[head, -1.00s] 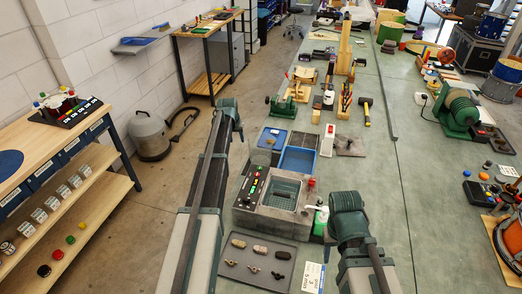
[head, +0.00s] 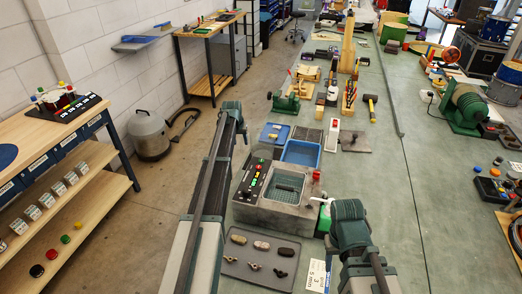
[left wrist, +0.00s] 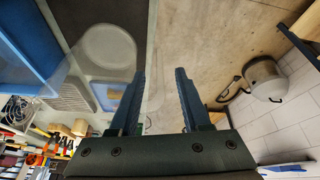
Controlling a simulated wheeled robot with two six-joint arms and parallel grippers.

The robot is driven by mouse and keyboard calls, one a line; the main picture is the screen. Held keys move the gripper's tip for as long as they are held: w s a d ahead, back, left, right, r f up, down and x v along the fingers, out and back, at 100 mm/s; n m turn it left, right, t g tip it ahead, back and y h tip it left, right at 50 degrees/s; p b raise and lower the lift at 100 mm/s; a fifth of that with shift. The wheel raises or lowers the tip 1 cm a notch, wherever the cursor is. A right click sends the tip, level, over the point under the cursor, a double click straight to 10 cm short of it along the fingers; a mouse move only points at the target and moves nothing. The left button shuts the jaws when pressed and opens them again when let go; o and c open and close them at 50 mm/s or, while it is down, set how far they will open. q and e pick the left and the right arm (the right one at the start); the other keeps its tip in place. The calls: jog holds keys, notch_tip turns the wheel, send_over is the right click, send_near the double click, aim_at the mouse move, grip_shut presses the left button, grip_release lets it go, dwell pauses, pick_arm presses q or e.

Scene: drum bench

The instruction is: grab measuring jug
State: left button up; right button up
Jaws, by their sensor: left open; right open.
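A clear, pale measuring jug with a round base shows through its see-through walls in the left wrist view (left wrist: 108,48). It is faint in the head view, around the blue trays and the grey basin, and I cannot make out its outline there. My left gripper (left wrist: 158,75) is open and empty, its two dark fingers apart. The jug lies just to the left of the fingers in the wrist view, with no clear contact. In the head view the left gripper (head: 243,132) is small and partly hidden by my arm. My right gripper (head: 331,243) is open, beside the basin, mostly hidden by its arm.
A grey basin (head: 309,215) and blue tray (head: 301,152) stand on the bench between my arms. A grey tray (head: 240,270) with several small parts lies in front. Behind are a vise (head: 287,101) and tools. Left of the bench is open floor with a grey vacuum (head: 150,136).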

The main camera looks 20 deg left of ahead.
aim_at(242, 151)
pick_arm(q)
jog(key=shift+b+x, duration=2.45)
jog(key=shift+x, duration=0.2)
pick_arm(e)
jog(key=shift+f, duration=2.45)
pick_arm(q)
jog(key=shift+r, duration=0.1)
pick_arm(e)
jog(key=shift+r, duration=0.1)
pick_arm(q)
jog(key=shift+c, duration=0.3)
grip_shut()
